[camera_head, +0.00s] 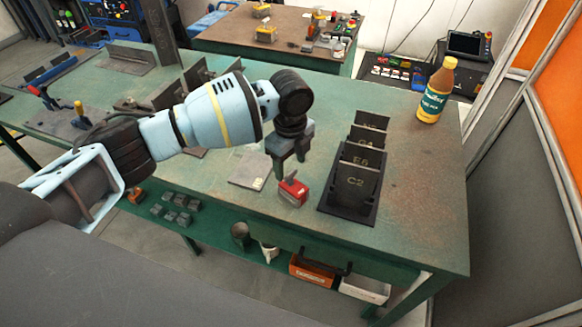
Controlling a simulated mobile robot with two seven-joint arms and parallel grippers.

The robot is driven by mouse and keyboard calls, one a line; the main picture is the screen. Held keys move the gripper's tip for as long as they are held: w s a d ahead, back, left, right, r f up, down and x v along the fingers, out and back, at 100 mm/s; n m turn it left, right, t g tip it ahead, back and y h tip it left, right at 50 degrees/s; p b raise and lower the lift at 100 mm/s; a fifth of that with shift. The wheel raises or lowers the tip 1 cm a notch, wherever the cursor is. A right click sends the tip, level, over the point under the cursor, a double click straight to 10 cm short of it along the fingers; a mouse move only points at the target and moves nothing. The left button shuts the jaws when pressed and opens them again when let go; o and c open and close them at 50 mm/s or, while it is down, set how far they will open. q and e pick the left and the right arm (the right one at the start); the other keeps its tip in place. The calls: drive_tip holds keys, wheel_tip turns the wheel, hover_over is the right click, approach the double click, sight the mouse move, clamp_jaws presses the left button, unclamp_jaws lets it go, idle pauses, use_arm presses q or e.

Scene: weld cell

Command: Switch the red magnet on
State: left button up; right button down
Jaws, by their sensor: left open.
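The red magnet (293,190) sits on the green table near its front edge, left of the rack of dark plates. It is a small red block with a lighter marking; its switch is too small to make out. My left gripper (287,174) points down just above and slightly behind the magnet, with its two fingers apart and nothing seen between them. Whether a fingertip touches the magnet I cannot tell. My right gripper is not in view.
A rack (340,207) of dark labelled plates stands right of the magnet. A flat metal plate (248,170) lies to its left. A yellow bottle (435,92) stands at the back right. The table's right front (420,215) is clear.

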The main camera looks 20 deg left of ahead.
sight(291, 178)
use_arm(q)
drive_tip(key=shift+f, duration=1.2)
